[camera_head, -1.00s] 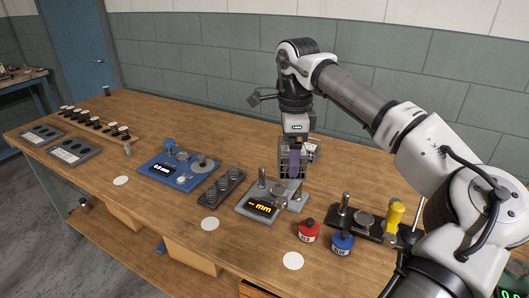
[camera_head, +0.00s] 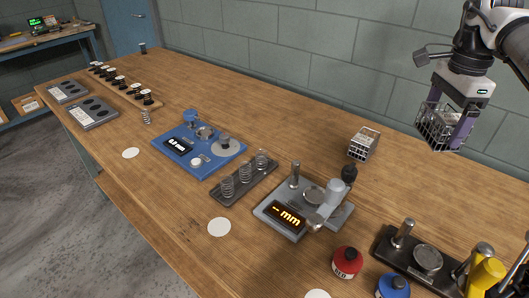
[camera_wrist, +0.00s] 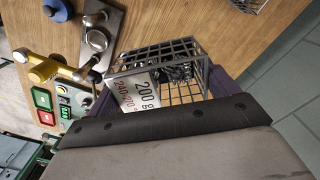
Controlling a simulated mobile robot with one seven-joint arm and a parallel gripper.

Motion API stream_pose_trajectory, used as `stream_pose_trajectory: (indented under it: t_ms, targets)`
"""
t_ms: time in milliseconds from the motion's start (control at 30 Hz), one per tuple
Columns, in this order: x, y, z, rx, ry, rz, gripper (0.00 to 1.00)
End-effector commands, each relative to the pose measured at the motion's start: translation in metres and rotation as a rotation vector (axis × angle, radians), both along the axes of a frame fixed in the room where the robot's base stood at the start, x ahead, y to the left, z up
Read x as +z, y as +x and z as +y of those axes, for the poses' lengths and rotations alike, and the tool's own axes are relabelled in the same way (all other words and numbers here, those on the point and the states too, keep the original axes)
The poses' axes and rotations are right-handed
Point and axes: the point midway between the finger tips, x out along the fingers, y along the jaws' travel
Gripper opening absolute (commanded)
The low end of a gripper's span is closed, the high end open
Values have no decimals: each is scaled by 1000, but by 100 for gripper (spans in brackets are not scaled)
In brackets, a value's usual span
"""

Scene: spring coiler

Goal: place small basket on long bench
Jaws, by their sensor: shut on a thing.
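My gripper (camera_head: 450,118) is at the upper right of the head view, its purple fingers shut on a small wire basket (camera_head: 434,128). It holds the basket in the air, apart from the bench. In the wrist view the held basket (camera_wrist: 185,52) sits between the fingers (camera_wrist: 160,95), with a white label reading 200 g and dark small parts inside. The long wooden bench (camera_head: 290,125) runs from upper left to lower right. A second wire basket (camera_head: 363,144) with a white label stands on it near the back wall.
Bare wood lies behind the gauges, along the wall.

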Motion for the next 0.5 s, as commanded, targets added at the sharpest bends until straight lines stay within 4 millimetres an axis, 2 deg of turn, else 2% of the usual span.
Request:
stream_pose_trajectory:
  t_ms: [33, 333, 433, 500]
  targets:
    - [-6, 2, 0, 35, 0, -2, 58]
    - [-3, 5, -1, 103, 1, -1, 58]
    - [-14, 4, -2, 103, 2, 1, 58]
    - [-29, 4, -2, 103, 3, 2, 58]
